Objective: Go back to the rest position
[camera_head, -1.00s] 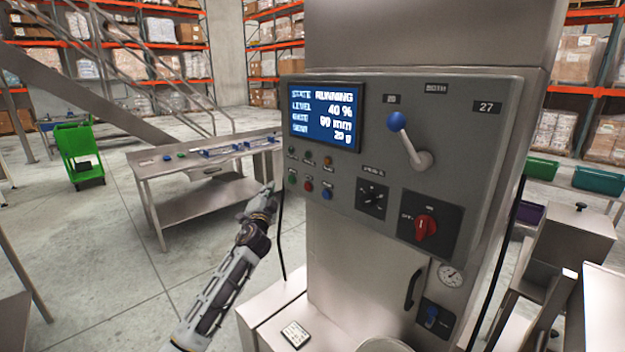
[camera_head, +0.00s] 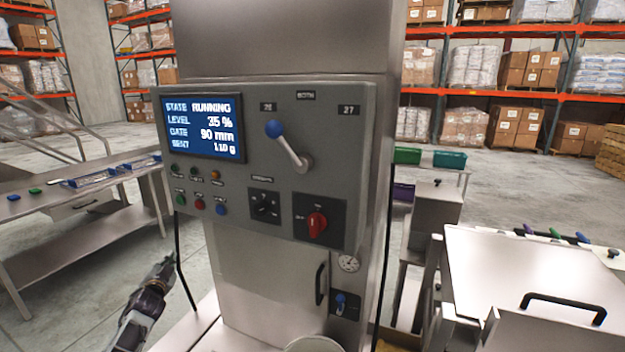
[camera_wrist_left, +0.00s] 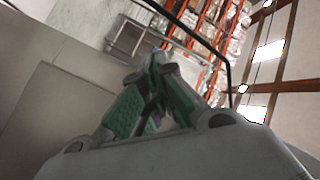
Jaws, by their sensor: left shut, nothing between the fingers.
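My left gripper (camera_head: 163,268) is at the lower left of the head view, in front of a steel work table and left of the weigher cabinet. It is shut and empty, apart from the cabinet. In the left wrist view its green-padded fingers (camera_wrist_left: 155,95) meet at their tips. The weigher's control panel (camera_head: 345,130) stands upright, with a screen (camera_head: 203,126) reading RUNNING, level 35 %, gate 90 mm and sent 110 g. My right gripper does not show.
A blue-knobbed lever (camera_head: 290,146) and a red rotary switch (camera_head: 317,222) stick out from the panel. The steel table (camera_head: 90,238) stands at the left. A steel bin with a black handle (camera_head: 562,305) stands at the right. Racks of boxes fill the back beyond open floor.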

